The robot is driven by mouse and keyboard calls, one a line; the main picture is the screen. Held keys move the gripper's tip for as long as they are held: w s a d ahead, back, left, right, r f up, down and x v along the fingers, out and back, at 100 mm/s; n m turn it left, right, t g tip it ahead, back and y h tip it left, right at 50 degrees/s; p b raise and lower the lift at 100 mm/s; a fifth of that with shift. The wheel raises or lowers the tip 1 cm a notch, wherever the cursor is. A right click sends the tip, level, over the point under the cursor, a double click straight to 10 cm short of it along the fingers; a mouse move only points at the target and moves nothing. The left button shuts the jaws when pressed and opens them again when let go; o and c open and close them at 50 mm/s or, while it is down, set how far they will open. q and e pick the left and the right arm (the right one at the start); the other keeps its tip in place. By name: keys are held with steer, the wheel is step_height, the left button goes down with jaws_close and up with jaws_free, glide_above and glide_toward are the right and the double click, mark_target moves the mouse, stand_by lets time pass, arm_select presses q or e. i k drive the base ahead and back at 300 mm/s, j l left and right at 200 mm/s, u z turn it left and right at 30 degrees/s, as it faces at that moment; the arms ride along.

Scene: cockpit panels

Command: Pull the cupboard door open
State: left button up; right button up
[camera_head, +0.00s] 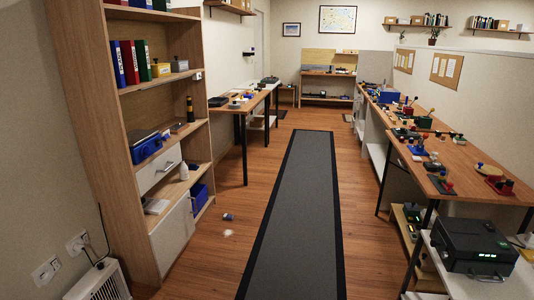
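A tall wooden cupboard (82,100) with open shelves stands along the left wall. A pale cupboard door (172,238) covers the lower near part of it and looks shut. A small dark mark at its far upper edge may be a handle, but it is too small to be sure. Neither of my grippers is in view.
The dark floor mat (298,210) is clear. Cluttered workbenches (440,160) line the right side.

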mark_target(168, 239)
steer(key=i, duration=2.15)
